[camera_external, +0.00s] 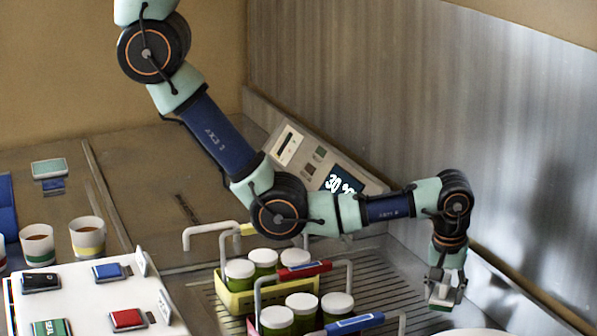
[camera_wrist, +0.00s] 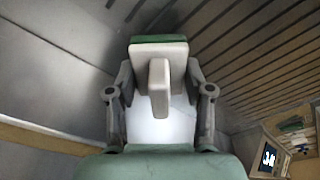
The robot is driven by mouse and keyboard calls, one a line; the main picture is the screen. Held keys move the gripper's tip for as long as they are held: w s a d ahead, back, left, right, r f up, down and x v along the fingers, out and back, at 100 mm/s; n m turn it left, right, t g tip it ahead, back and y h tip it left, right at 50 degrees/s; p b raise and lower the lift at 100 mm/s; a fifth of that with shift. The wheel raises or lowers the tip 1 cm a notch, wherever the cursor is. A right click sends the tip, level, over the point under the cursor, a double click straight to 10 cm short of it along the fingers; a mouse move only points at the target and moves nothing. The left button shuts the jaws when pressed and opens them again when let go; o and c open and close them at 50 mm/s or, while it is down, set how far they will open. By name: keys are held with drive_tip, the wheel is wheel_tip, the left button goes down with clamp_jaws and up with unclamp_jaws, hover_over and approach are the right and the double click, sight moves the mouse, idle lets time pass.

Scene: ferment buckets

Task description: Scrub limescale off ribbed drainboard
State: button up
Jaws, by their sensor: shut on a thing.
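My gripper (camera_external: 446,282) is shut on a scrubber, a pale block (camera_wrist: 140,60) with a stubby handle (camera_wrist: 159,90) and a green pad on its far side (camera_wrist: 158,39). The scrubber also shows below the fingers in the external view (camera_external: 441,297). The ribbed drainboard (camera_external: 385,285) is grey metal with dark parallel grooves, which also show at the upper right in the wrist view (camera_wrist: 262,55). My gripper is over or beside its right end; I cannot tell whether the pad touches metal. I cannot make out limescale clearly.
A display box (camera_external: 325,165) stands behind. A metal wall (camera_external: 530,150) rises at right. A white rounded thing (camera_external: 478,332) sits at front.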

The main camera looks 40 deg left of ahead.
drive_tip(key=shift+r, duration=2.8)
drive_tip(key=shift+a, duration=0.1)
